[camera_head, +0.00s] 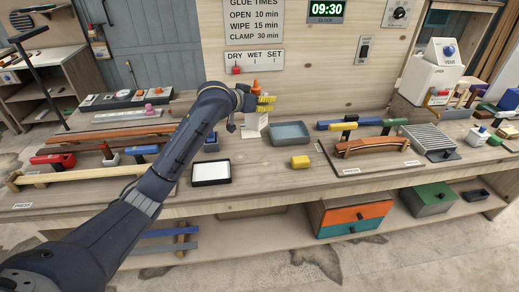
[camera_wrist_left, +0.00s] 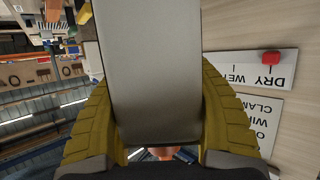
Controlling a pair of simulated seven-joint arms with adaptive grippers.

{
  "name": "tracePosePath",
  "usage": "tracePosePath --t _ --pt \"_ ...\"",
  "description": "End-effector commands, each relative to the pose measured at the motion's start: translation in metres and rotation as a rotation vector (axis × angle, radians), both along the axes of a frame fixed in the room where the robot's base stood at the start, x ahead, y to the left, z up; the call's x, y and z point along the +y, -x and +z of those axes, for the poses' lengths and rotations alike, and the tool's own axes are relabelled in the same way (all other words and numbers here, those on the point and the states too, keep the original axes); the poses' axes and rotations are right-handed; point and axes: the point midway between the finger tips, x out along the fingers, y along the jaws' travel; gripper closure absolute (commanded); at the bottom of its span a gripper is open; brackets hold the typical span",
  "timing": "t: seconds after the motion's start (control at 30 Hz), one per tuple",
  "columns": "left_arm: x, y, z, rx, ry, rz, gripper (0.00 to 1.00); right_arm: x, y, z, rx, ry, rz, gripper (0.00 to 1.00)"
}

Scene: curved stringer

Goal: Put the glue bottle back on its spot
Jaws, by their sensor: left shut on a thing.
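The glue bottle (camera_head: 254,122) is white with an orange tip and stands upright at the back of the bench, below the dry/wet/set sign. My left gripper (camera_head: 266,104) has its yellow fingers shut around the bottle. In the left wrist view the pale grey bottle body (camera_wrist_left: 155,70) fills the space between the two fingers (camera_wrist_left: 158,115), with a bit of orange below. I cannot tell whether the bottle's base touches the bench. The bottle's spot is not clearly marked in view. My right gripper is not in view.
A grey-blue tray (camera_head: 290,142) lies right of the bottle, with a yellow block (camera_head: 300,162) in front. A dark-framed white pad (camera_head: 211,181) and a small blue box (camera_head: 211,148) are left.

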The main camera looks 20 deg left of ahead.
Motion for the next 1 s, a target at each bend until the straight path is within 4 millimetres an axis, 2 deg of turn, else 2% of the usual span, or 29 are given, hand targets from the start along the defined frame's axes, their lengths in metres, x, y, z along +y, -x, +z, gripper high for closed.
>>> tracePosePath --t 0.1,0.5,0.63,0.9,1.0 --pt "0.0 0.001 -0.028 0.005 0.003 0.002 0.94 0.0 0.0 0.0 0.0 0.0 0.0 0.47" --pt "0.0 0.0 -0.109 0.002 0.002 0.0 0.94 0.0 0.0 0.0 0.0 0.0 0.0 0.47" --pt "0.0 0.0 -0.125 0.0 0.001 0.0 0.94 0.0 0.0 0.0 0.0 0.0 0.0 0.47" --pt "0.0 0.0 -0.138 -0.001 0.0 0.0 0.94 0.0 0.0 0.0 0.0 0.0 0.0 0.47" --pt "0.0 0.0 -0.149 0.002 0.001 0.001 0.94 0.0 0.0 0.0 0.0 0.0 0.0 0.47"
